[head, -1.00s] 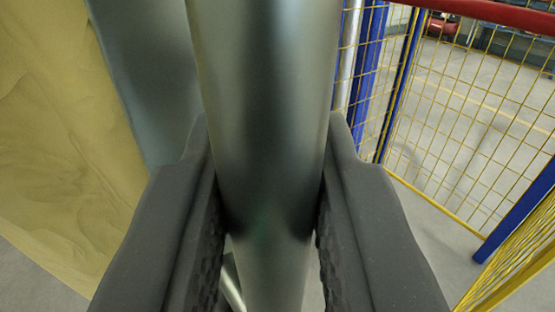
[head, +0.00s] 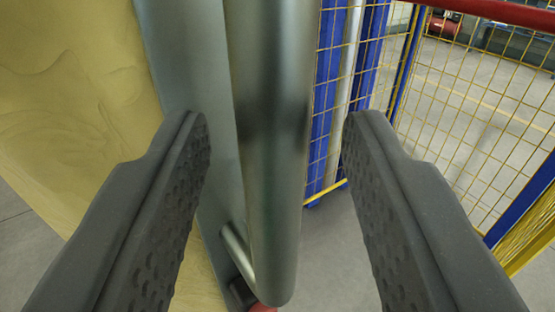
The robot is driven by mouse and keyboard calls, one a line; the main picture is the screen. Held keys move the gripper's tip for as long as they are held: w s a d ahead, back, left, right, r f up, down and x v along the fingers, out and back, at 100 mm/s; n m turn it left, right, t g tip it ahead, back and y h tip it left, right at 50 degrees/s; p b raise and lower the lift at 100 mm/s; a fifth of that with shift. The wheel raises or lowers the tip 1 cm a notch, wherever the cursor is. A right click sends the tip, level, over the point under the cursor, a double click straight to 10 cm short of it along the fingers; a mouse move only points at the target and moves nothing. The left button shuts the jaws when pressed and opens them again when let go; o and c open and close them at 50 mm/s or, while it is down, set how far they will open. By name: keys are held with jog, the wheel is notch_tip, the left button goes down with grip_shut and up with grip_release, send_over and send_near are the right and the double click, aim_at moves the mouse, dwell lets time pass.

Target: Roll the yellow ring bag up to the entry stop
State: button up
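The yellow bag (head: 75,100) fills the left side of the head view, its cloth wrinkled; only part of it shows. A metal handle bar (head: 272,150) runs upright in front of a grey metal plate (head: 180,60) beside the bag. A short stub joins the bar to the plate near its lower end. My gripper (head: 278,135) is open. Its two dark, textured fingers stand apart on either side of the bar, with a clear gap at the right finger. The entry stop cannot be made out.
A yellow mesh fence with blue posts (head: 325,110) stands behind and to the right. A red rail (head: 490,12) crosses the top right. Grey floor (head: 340,250) shows below between the bar and the fence. A small red part sits under the bar's lower end.

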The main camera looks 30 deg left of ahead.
jog(key=b+v, duration=0.2)
jog(key=v, duration=0.9)
jog(key=shift+s, duration=0.1)
dwell(1.0)
jog(key=w+d+r+m+t+h+b, duration=0.1)
jog(key=d+r+h, duration=0.15)
jog(key=r, duration=0.55)
jog(key=w+d+r+t+h+b, duration=0.1)
jog(key=d+r+h, duration=0.15)
jog(key=r, duration=0.65)
jog(key=s+d+r+m+h+b, duration=0.1)
jog(key=s+r+h, duration=0.15)
jog(key=r, duration=0.45)
jog(key=s+r+m+h+b, duration=0.15)
jog(key=s+r, duration=0.25)
jog(key=r, duration=0.4)
jog(key=s+a+r+m+h+b, duration=0.1)
jog(key=s+r+m+h+b, duration=0.1)
jog(key=s+r, duration=1.15)
jog(key=s+a+r+g+y, duration=0.1)
jog(key=s+a, duration=0.1)
jog(key=s, duration=0.7)
jog(key=s+a+r+g+y+b, duration=0.1)
jog(key=s+a, duration=0.2)
jog(key=s, duration=0.6)
jog(key=shift+s+r, duration=0.15)
jog(key=shift+s, duration=0.1)
jog(key=shift+m, duration=0.25)
